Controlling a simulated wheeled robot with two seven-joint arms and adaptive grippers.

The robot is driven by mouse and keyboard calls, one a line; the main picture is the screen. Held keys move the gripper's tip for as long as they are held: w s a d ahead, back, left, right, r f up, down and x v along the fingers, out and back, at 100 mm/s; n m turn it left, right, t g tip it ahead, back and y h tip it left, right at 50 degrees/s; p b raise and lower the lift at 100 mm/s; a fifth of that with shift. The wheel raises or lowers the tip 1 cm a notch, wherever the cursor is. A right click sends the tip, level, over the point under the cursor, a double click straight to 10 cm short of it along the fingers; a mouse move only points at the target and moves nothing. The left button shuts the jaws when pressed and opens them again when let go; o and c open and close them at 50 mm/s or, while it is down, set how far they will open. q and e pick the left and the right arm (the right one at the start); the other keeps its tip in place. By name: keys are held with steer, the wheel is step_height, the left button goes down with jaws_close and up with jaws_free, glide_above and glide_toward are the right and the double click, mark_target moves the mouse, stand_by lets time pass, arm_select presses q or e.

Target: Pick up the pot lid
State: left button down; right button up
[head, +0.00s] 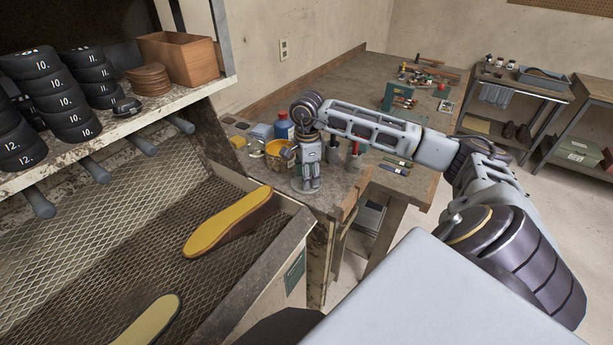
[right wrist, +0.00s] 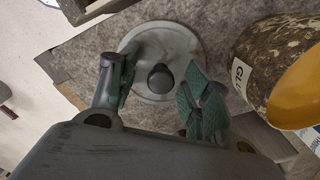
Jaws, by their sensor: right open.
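The pot lid (right wrist: 185,47) is a pale grey disc with a dark round knob (right wrist: 160,77), lying flat on the worktop in the right wrist view. My right gripper (right wrist: 154,84) is open over it, with one green-padded finger on each side of the knob. I cannot tell whether the fingers touch the lid. In the head view my right gripper (head: 307,183) points down at the near end of the bench, and I cannot make out the lid there. My left gripper is not in view.
The mottled glue pot (right wrist: 262,58) with a yellow rim stands close right of the lid; its yellow top (head: 275,148) shows in the head view. A blue bottle (head: 283,126) stands behind. A mesh tray (head: 100,240) with yellow soles (head: 228,222) lies at left.

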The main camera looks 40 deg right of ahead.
jaws_close()
steer(key=shift+r, duration=0.1)
steer(key=shift+r+b, duration=0.3)
steer(key=shift+r, duration=4.65)
steer(key=shift+r, duration=0.15)
